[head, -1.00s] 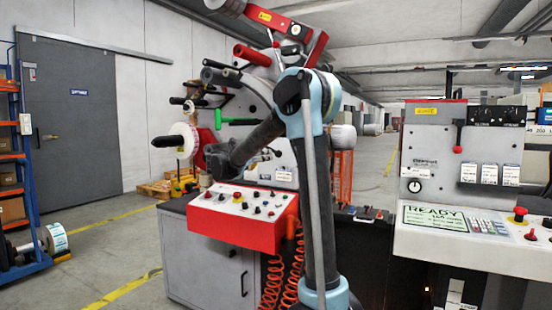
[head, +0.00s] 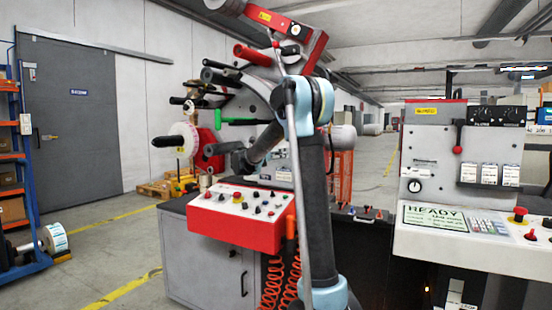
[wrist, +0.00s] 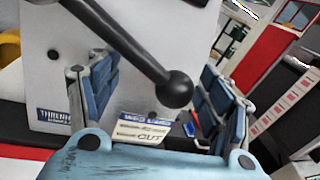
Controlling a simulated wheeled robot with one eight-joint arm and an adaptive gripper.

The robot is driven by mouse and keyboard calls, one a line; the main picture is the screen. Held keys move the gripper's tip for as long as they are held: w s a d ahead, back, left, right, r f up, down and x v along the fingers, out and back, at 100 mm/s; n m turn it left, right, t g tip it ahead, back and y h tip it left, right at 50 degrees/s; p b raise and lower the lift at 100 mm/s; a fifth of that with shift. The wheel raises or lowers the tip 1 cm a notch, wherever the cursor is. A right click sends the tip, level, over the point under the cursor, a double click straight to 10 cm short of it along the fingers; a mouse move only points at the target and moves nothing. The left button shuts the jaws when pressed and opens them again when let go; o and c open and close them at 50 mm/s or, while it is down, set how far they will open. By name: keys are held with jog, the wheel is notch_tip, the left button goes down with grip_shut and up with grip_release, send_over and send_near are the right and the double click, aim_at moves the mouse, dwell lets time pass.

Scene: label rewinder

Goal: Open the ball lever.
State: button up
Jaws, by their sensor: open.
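The ball lever is a dark rod with a round black ball (wrist: 174,90) at its end. In the wrist view it slants down from the upper left across a grey panel (wrist: 60,25). My gripper (wrist: 157,75) is open, one blue-padded finger left of the ball and one right of it. The ball appears between the fingers, with no clear contact. How deep it sits between them is hard to tell. In the head view my arm covers much of the panel area, and I cannot make out the lever there.
A white label (wrist: 140,132) reading "OUT" sits below the ball. In the head view, a red control box (head: 240,215) with knobs juts out below my arm. A white roll (head: 184,140) stands left. A second machine with a screen (head: 435,218) stands right.

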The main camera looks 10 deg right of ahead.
jog(key=c, duration=1.6)
jog(key=shift+r, duration=0.1)
jog(key=shift+d+r, duration=0.1)
jog(key=shift+c, duration=0.2)
